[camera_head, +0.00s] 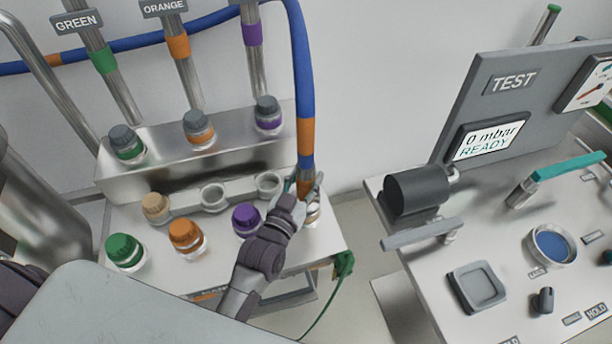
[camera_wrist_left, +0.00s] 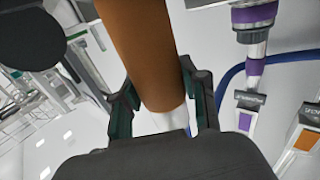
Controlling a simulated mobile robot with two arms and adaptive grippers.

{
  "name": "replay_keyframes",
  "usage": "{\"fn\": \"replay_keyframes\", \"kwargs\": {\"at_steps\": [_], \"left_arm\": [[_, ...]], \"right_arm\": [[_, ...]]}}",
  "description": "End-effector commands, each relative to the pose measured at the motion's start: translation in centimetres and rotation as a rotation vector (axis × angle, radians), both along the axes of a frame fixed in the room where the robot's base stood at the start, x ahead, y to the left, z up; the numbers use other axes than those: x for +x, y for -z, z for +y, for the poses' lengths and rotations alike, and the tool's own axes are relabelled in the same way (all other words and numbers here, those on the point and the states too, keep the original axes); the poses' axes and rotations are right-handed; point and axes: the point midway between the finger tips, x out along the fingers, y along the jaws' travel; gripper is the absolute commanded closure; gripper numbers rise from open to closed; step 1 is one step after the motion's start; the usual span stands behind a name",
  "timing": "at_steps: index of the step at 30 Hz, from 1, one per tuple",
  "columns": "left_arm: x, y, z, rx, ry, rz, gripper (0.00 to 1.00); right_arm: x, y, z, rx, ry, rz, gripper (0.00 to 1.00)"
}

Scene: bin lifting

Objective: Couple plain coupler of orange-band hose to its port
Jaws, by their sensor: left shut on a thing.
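The blue hose (camera_head: 302,60) hangs down from the top and carries an orange band (camera_head: 305,135). My left gripper (camera_head: 304,188) is shut on the lower end of this hose, at the right end of the bench. In the left wrist view the orange-brown hose end (camera_wrist_left: 145,50) stands between the two fingers (camera_wrist_left: 160,115). Its coupler tip is mostly hidden. The pipe under the ORANGE sign (camera_head: 164,6) has an orange band (camera_head: 178,46) and runs down to a grey-topped port with an orange ring (camera_head: 198,130) on the raised metal step. My right gripper is not in view.
Similar green-ringed (camera_head: 127,143) and purple-ringed (camera_head: 268,115) ports flank it. On the lower shelf stand green (camera_head: 123,250), orange (camera_head: 186,236), purple (camera_head: 246,219) and tan (camera_head: 156,207) caps, with empty cups (camera_head: 213,197). A test bench (camera_head: 450,265) stands at right, across a gap.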

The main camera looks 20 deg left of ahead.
Motion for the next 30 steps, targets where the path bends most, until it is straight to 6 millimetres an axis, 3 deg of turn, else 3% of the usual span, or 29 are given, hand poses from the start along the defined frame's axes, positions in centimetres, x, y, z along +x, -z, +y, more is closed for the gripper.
{"fn": "replay_keyframes", "kwargs": {"at_steps": [30], "left_arm": [[0.1,0.9,0.0,-0.001,0.000,-0.005,1.00]], "right_arm": [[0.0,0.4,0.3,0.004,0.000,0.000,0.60]]}}
